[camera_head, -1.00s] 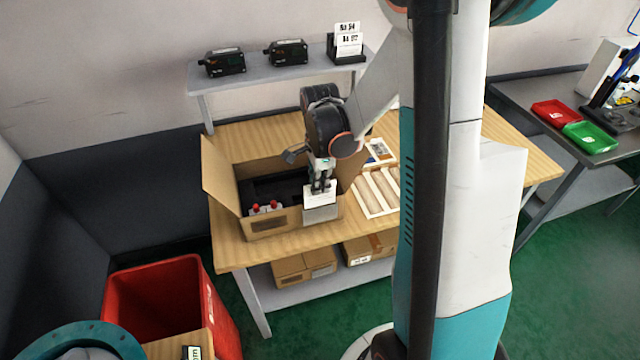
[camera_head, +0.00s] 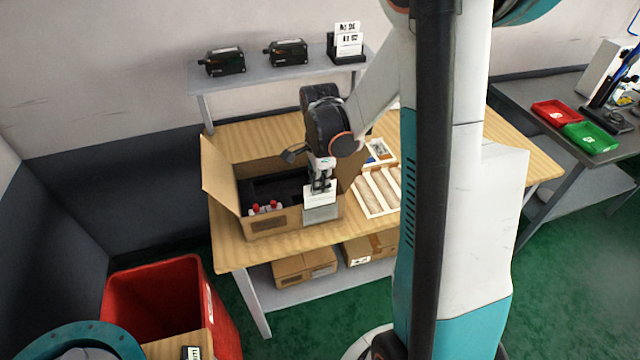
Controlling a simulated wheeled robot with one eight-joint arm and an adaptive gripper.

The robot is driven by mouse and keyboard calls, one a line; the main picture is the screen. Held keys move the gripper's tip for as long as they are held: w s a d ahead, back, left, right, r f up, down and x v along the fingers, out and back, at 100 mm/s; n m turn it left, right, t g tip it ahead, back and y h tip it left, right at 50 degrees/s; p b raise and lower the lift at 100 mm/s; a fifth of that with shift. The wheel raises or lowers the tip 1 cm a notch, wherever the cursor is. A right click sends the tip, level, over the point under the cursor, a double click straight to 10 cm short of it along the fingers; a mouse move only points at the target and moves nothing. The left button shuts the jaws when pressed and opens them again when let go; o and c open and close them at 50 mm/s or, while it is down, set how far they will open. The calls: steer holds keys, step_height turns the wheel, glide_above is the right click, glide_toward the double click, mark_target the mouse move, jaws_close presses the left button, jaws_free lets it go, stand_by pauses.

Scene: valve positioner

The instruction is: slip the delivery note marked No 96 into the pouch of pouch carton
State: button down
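The pouch carton (camera_head: 268,226) is an open cardboard box on the wooden table, with a black insert and two red-capped parts inside. A grey pouch (camera_head: 321,214) is on its front side at the right. My gripper (camera_head: 320,188) points down over this pouch and is shut on a white note (camera_head: 320,196). The note hangs upright, and its lower edge is at the pouch's top edge; I cannot tell whether it is inside. The print on it is too small to read. More white notes (camera_head: 348,42) stand in a black holder on the shelf.
Two black devices (camera_head: 225,62) sit on the grey shelf (camera_head: 268,76) behind the table. A tray with pale slats (camera_head: 377,192) lies right of the carton. A red bin (camera_head: 160,300) stands at the front left. Closed cartons (camera_head: 305,265) lie under the table.

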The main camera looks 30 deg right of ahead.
mark_target(320, 205)
steer(key=shift+f+b, duration=1.95)
steer(key=shift+f, duration=0.35)
steer(key=c, duration=1.7)
jaws_free()
steer(key=shift+r, duration=0.15)
